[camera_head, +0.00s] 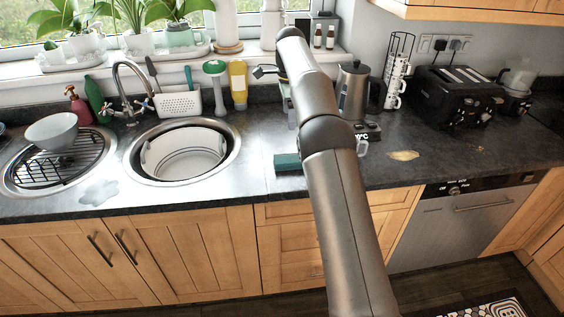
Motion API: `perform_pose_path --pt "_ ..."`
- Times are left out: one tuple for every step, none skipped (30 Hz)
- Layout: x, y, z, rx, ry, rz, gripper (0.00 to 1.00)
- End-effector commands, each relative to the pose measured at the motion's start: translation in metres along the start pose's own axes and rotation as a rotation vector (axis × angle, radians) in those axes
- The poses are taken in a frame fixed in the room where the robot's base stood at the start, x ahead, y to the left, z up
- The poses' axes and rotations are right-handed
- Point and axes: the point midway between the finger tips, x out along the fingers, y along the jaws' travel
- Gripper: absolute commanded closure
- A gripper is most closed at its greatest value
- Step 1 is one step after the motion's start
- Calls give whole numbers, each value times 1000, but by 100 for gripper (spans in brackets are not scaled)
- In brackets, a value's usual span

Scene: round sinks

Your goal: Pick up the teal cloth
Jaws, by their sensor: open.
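The teal cloth (287,162) lies flat on the dark worktop near its front edge, right of the round sink with the white basin. My arm passes in front of its right end and hides part of it. My gripper (291,121) is open, above and behind the cloth towards the back of the worktop. It shows only in part at the left edge of my arm, and its fingertips are mostly hidden. It is apart from the cloth.
The sink (232,160) holds a white basin (185,153). A green brush (215,82) and yellow bottle (238,84) stand behind. A kettle (352,90), mug rack (397,75) and black toaster (455,98) stand right. Worktop between sink and cloth is clear.

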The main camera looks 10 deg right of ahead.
Motion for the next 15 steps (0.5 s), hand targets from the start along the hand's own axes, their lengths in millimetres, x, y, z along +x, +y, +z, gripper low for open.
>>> perform_pose_path --pt "6 -1 0 7 1 1 22" --pt "10 -1 0 9 1 1 22" --pt "17 0 0 9 1 3 22" --pt "22 0 0 9 1 2 22" --pt "29 0 0 8 1 4 22" --pt "37 0 0 8 1 4 22" --pt "43 0 0 7 1 3 22" --pt "50 0 0 7 1 3 22" --pt "58 0 0 7 1 3 22" --pt "64 0 0 6 1 3 22" --pt "70 0 0 6 1 3 22" --pt "79 0 0 6 1 3 22" --pt "85 0 0 6 1 3 22" --pt "90 0 0 6 1 3 22" --pt "98 0 0 5 0 2 22"
